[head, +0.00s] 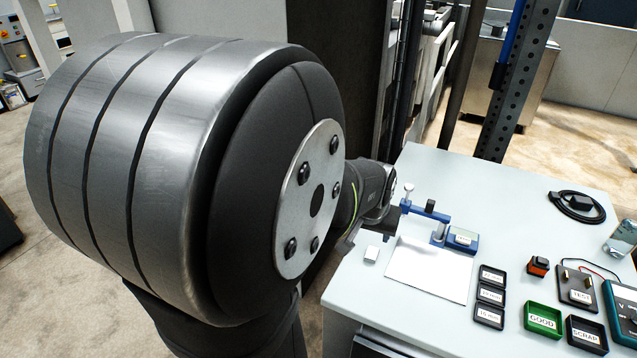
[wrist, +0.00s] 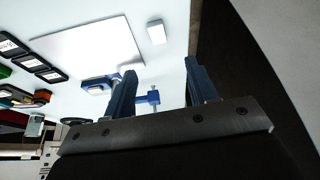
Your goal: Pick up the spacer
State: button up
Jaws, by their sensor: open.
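No part is plainly marked as the spacer. A small white block (head: 371,254) near the left edge of the table may be it; it also shows in the wrist view (wrist: 156,32). It stands alone, left of a white sheet (head: 428,275). My gripper (wrist: 160,68) is open, with two blue fingers spread and nothing between them. In the wrist view the block lies beyond the fingertips, apart from them. In the head view my arm hides most of the gripper.
Several small black labelled trays (head: 490,295), a green GOOD tray (head: 543,319), a black SCRAP tray (head: 586,335) and a meter (head: 621,315) lie to the right. The table's left edge is close to the block.

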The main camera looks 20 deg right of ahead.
send_over(372, 253)
jog(key=s+a, duration=0.2)
notch_tip(372, 253, down, 7)
jog(key=shift+w, duration=0.1)
jog(key=shift+x, duration=2.65)
jog(key=shift+d, duration=0.1)
grip_shut()
jog(key=shift+r, duration=0.1)
